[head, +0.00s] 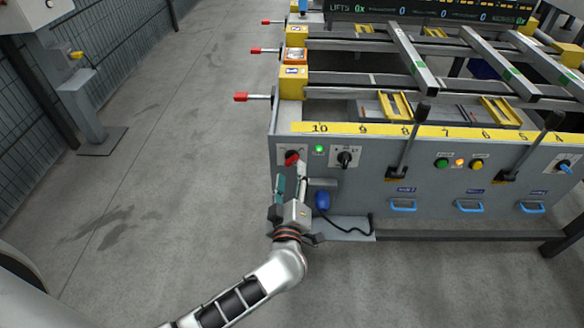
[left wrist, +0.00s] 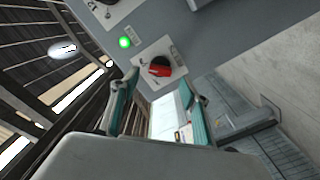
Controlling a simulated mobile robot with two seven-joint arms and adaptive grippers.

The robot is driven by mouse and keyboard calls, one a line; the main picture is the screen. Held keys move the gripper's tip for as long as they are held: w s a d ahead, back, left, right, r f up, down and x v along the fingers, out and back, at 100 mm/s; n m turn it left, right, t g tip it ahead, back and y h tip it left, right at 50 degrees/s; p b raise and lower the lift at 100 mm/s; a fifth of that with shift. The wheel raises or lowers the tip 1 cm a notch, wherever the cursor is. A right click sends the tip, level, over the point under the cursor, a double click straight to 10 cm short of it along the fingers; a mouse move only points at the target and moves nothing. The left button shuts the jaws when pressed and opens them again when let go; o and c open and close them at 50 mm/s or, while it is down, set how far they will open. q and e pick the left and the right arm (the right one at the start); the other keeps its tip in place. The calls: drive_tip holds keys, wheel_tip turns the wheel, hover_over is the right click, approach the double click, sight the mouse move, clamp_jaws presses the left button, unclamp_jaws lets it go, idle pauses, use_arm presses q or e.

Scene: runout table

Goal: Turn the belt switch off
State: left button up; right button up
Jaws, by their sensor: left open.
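A red-handled rotary switch (head: 291,158) sits on a pale plate at the left end of the grey control panel (head: 400,185). It also shows in the left wrist view (left wrist: 160,68), its handle lying roughly across the picture. A lit green lamp (head: 320,149) is beside it. The plate's lettering is too small to read, so I cannot confirm this is the belt switch. My left gripper (head: 291,180) is open and empty, just below the red switch in the head view. In the left wrist view its fingers point toward the switch, which appears beyond the tips, apparently apart from them.
A black rotary switch (head: 345,158) is right of the lamp. Black levers (head: 408,140), a green button (head: 441,163) and a blue-handled switch (head: 564,168) lie farther right. A blue cylindrical part (head: 322,200) is beside my gripper.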

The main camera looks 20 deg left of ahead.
sight(292, 164)
use_arm(q)
drive_tip(key=x, duration=0.3)
drive_tip(key=shift+w+a, duration=0.1)
drive_tip(key=shift+w, duration=0.15)
drive_tip(key=c, duration=1.1)
